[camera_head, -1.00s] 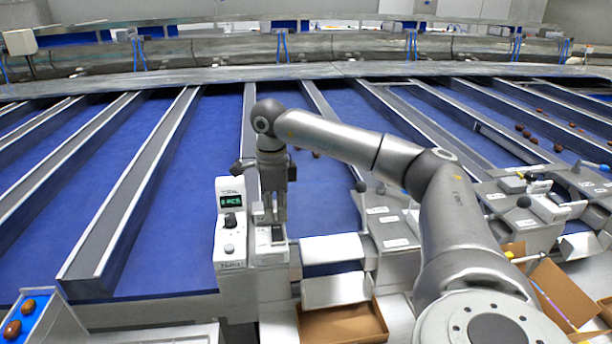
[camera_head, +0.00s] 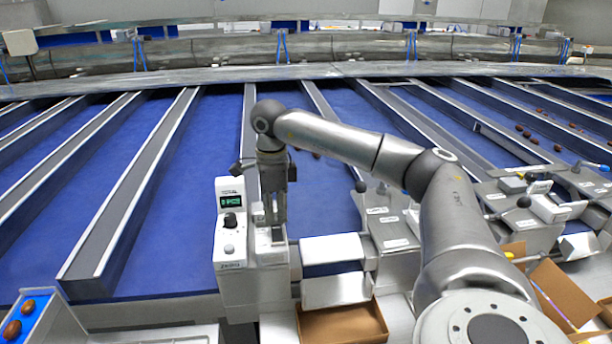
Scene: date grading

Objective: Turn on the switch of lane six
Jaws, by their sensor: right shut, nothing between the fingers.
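A white control box (camera_head: 230,264) with a small green display (camera_head: 232,202), a black knob (camera_head: 231,220) and a round pale button (camera_head: 229,249) stands at the front end of a blue lane. The lettering on it is too small to read, so I cannot tell the lane number. My right gripper (camera_head: 274,222) points down just right of this box, over the grey unit (camera_head: 271,254) beside it. Its fingers are shut and empty. Whether the fingertips touch the unit is unclear. The lane switch cannot be made out for certain. My left gripper is not in view.
Similar lane units (camera_head: 392,226) with dark ball-topped levers stand to the right. An open cardboard box (camera_head: 342,322) sits below in front. A tray with dates (camera_head: 55,322) is at the lower left. Blue lanes with grey dividers (camera_head: 135,185) run behind.

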